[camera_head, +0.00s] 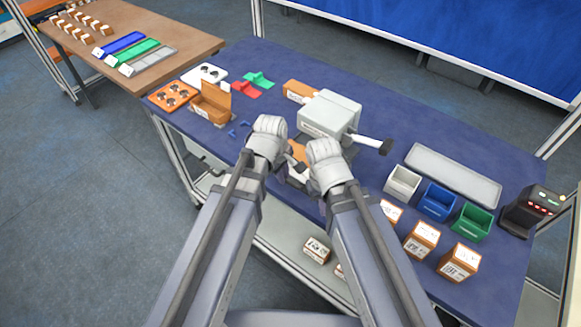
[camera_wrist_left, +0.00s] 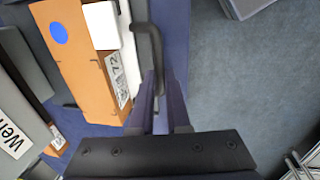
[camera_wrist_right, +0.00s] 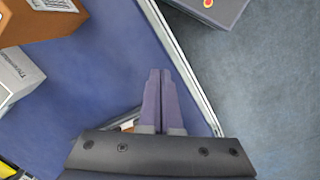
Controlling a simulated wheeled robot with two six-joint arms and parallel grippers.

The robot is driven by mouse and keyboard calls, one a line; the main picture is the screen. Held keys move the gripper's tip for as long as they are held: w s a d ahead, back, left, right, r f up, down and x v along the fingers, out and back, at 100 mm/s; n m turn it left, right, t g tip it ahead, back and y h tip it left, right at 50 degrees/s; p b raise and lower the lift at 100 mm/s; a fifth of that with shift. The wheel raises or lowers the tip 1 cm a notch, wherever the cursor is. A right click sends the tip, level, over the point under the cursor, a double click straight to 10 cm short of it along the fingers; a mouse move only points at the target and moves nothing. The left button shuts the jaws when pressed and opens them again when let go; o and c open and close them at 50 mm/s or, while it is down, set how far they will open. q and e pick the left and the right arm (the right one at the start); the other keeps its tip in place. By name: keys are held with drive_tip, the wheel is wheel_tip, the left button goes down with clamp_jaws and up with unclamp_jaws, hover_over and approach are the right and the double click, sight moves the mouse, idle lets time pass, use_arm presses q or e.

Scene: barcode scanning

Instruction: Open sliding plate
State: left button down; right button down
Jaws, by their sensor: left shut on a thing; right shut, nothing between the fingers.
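The sliding plate shows in the left wrist view as a pale strip (camera_wrist_left: 130,62) beside an orange box with a blue dot (camera_wrist_left: 65,40). A dark bent handle (camera_wrist_left: 152,42) stands at its edge. My left gripper (camera_wrist_left: 160,92) is shut on the dark handle; the exact grip is partly hidden by the fingers. In the head view the orange box (camera_head: 298,151) shows between my wrists, in front of the grey machine (camera_head: 328,115), and my arms hide much of it. My right gripper (camera_wrist_right: 160,88) is shut and empty above the table near its edge.
On the blue table (camera_head: 390,95) a white bin (camera_head: 402,183), a blue bin (camera_head: 438,201) and a green bin (camera_head: 470,220) stand at the right, with several labelled boxes in front. An open brown box (camera_head: 211,103) stands at the left.

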use_arm(q)
drive_tip(key=c, duration=0.9)
unclamp_jaws()
drive_tip(key=shift+w, duration=0.1)
use_arm(e)
drive_tip(key=shift+r, duration=0.1)
use_arm(q)
drive_tip(key=r+p, duration=0.5)
drive_tip(key=s+r+p, duration=0.1)
drive_tip(key=r+p, duration=0.1)
drive_tip(key=shift+s+a+r+p, duration=0.1)
drive_tip(key=shift+a+r+p, duration=0.25)
use_arm(e)
wheel_tip(320, 180, up, 8)
drive_tip(key=shift+f, duration=0.2)
use_arm(q)
drive_tip(key=shift+s, duration=0.1)
